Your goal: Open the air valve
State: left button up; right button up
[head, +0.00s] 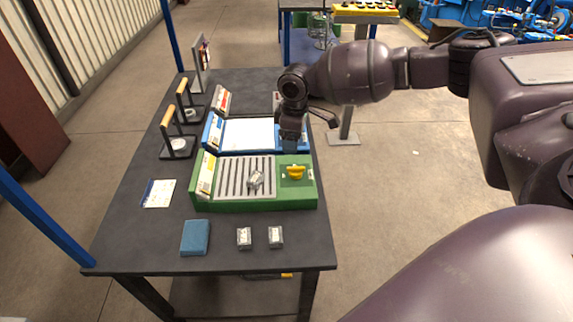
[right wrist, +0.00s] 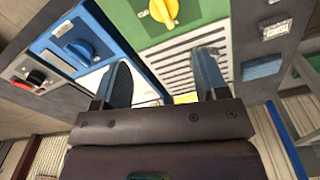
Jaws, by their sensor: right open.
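A yellow knob (head: 295,172) stands on the right end of the green panel (head: 262,205); it also shows in the right wrist view (right wrist: 163,12). A blue knob (right wrist: 80,48) sits on the blue panel (right wrist: 50,38) in the right wrist view. In the head view my right gripper hides it. No readable label tells which knob is the air valve. My right gripper (head: 290,138) points down above the right end of the blue panel. In the right wrist view its fingers (right wrist: 165,78) are apart with nothing held between them. My left gripper is not in view.
A black and red knob (right wrist: 37,78) is on the far panel. A grey metal piece (head: 256,179) lies on the green panel's slotted plate. A blue block (head: 195,237) and two small grey blocks (head: 244,238) lie in front. Wooden-handled tools (head: 175,145) stand left.

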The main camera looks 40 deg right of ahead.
aim_at(294, 167)
jog(key=shift+s+f, duration=0.1)
jog(key=shift+s, duration=0.45)
notch_tip(294, 167, down, 9)
jog(key=shift+b, duration=1)
jog(key=shift+f, duration=0.6)
jog(key=shift+w+f, duration=0.1)
jog(key=shift+f, duration=0.05)
jog(key=shift+c, duration=0.5)
